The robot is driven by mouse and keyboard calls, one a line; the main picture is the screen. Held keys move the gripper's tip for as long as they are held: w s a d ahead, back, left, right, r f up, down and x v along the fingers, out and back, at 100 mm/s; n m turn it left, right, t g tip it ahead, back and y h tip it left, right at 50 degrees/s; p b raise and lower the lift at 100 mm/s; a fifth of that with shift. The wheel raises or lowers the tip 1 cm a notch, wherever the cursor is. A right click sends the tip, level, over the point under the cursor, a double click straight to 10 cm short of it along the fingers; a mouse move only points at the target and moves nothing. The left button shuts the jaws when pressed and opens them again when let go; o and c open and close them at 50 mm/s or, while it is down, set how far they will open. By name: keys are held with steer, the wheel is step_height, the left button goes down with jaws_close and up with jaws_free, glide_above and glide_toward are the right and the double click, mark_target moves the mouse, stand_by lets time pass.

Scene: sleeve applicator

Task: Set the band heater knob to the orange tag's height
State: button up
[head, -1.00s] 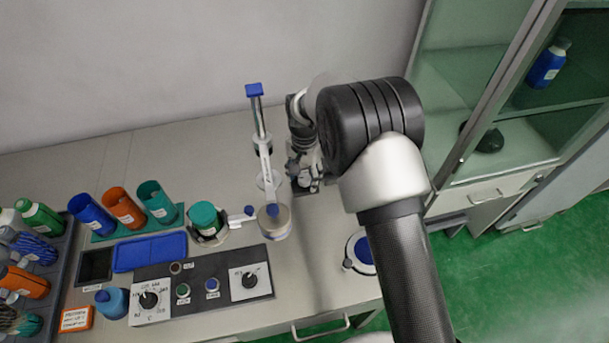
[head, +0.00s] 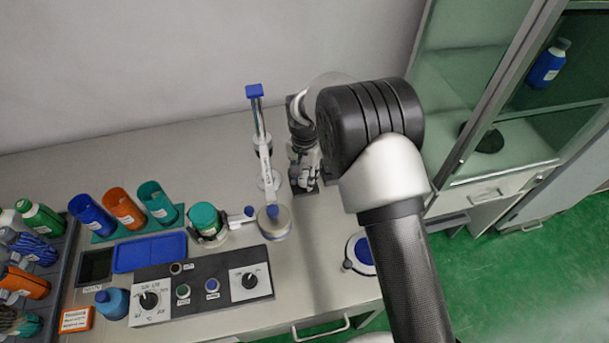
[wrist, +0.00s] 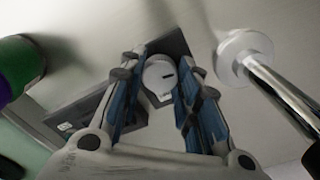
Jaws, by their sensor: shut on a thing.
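My gripper (wrist: 163,76) is shut on a round white knob (wrist: 157,68) with a short black mark, its fingers on either side in the wrist view. The knob stands at a dark plate (wrist: 98,101). In the head view my gripper (head: 304,172) is at the back of the bench, right of the applicator's upright post, and the knob is hidden. An orange tag (head: 76,319) with small print lies at the front left; I cannot read it. I cannot tell which control is labelled as the band heater.
The front control panel (head: 200,307) has two black knobs and coloured buttons. The sleeve applicator (head: 264,160) stands close left of my gripper; its shiny post (wrist: 282,95) is right in the wrist view. A blue-topped round item (head: 364,254) sits at the front right.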

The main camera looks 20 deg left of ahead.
steer(key=n+p, duration=0.1)
steer(key=n, duration=0.4)
steer(key=n+p, duration=0.1)
steer(key=n, duration=0.4)
steer(key=shift+n, duration=0.4)
steer(key=n, duration=0.5)
steer(key=shift+p, duration=0.4)
steer(key=n, duration=0.5)
steer(key=shift+n, duration=0.4)
steer(key=n, duration=1)
steer(key=shift+n+p, duration=0.3)
steer(key=shift+n, duration=0.1)
steer(key=n, duration=0.5)
steer(key=shift+n, duration=2.5)
